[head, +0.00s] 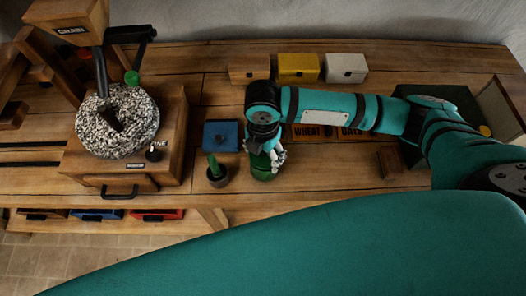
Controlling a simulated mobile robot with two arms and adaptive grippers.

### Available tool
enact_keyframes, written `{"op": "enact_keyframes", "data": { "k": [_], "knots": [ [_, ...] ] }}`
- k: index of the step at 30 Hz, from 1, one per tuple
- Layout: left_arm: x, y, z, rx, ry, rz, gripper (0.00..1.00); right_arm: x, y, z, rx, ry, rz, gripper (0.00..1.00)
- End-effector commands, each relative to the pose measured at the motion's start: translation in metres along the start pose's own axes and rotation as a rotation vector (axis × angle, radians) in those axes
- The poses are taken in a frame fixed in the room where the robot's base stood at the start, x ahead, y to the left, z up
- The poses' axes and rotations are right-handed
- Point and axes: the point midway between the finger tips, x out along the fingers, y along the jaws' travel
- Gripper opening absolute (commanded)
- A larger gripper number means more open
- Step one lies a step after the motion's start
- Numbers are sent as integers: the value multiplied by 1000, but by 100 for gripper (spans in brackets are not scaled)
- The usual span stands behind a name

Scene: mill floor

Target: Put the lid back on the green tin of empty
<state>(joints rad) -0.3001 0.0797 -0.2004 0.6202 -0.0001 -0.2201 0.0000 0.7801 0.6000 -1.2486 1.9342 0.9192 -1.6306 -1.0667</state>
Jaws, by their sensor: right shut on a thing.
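My right gripper (273,152) points down near the front edge of the bench, left of centre. It is shut on a green piece, which looks like the lid, at the top of the green tin (262,173). The fingers cover most of it, so I cannot tell whether the lid is seated or held just above the tin. The tin stands upright just right of a small dark pot. My left gripper is out of view.
The dark pot (217,178) holds a green upright piece. A blue box (220,135) lies behind it. Wooden, yellow (298,68) and white (346,68) boxes stand at the back. A mill (118,120) fills the left; an open green box (458,97) stands right.

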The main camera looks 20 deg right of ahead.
Motion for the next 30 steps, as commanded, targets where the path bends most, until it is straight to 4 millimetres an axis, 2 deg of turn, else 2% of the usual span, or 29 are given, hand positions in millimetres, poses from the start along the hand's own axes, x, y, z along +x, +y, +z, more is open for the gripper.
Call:
{"op": "enact_keyframes", "data": {
  "k": [30],
  "knots": [
    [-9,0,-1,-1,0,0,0,0,0,0,0,0,0,46]
  ]
}}
